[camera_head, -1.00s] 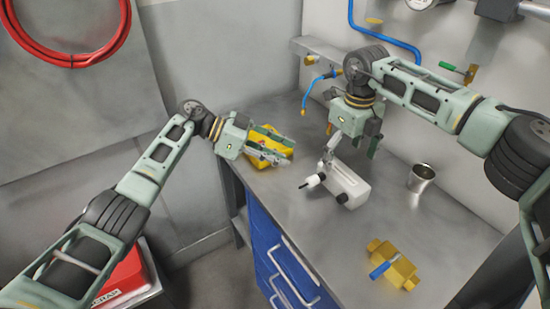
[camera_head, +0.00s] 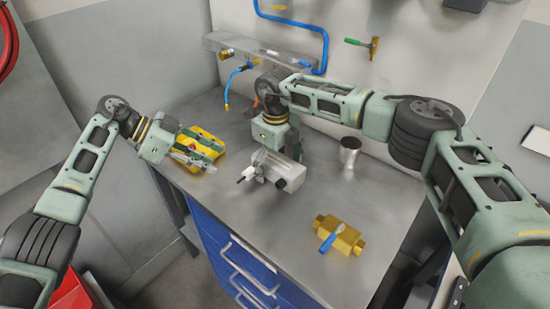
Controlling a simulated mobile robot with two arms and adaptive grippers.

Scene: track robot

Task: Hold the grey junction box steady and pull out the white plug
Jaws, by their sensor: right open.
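The grey junction box (camera_head: 281,166), pale and blocky, lies on the bench near its middle. A dark round part shows on its near side. A thin pale stub with a dark tip (camera_head: 245,178) sticks out toward the left; I cannot tell for sure whether this is the white plug. My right gripper (camera_head: 275,151) points down at the box's back edge, its fingers open and partly hidden by the box. I cannot tell whether they touch it. My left gripper (camera_head: 209,158) is left of the box and apart from it, its fingers spread open over a yellow object.
The yellow object (camera_head: 210,141) lies on the bench (camera_head: 310,235) behind the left fingers. A brass valve with a blue handle (camera_head: 340,236) lies in front. A blue hose and wall fittings are behind.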

